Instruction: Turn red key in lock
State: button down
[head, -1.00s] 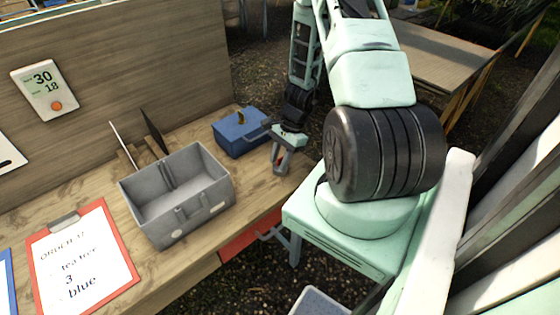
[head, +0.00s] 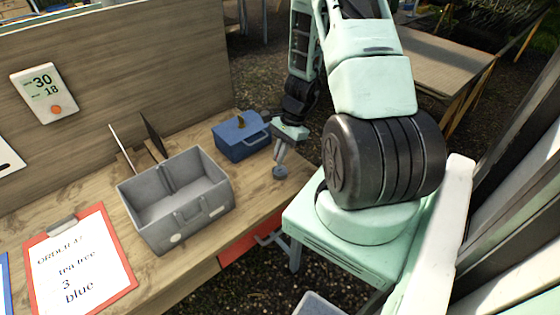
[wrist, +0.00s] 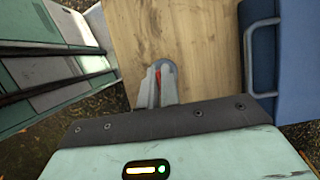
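My gripper (head: 280,163) points down over the table's right end, right of and in front of the blue box. Its fingers are close together in the wrist view (wrist: 157,88), with a red piece, which looks like the red key (wrist: 158,77), between them. A round grey disc (head: 280,172), seemingly the lock, shows at the fingertips; it also shows in the wrist view (wrist: 164,66). The fingers hide most of the key and the keyhole. I cannot tell how deep the key sits.
The blue box (head: 231,147) with a side handle stands close to my gripper. A grey open bin (head: 205,212) stands further left, and a red clipboard (head: 125,265) lies in front. A red drawer front (head: 235,251) is under the table. Bare tabletop surrounds the disc.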

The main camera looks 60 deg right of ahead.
notch_tip(320, 180, up, 6)
jog(key=shift+b, duration=0.4)
notch_tip(320, 180, down, 7)
jog(key=b, duration=0.5)
jog(key=shift+r+b, duration=0.2)
jog(key=shift+b, duration=0.2)
jog(key=shift+f, duration=0.1)
dwell(0.3)
jog(key=shift+f+b, duration=0.75)
jog(key=shift+f+b, duration=0.5)
jog(key=shift+f, duration=0.05)
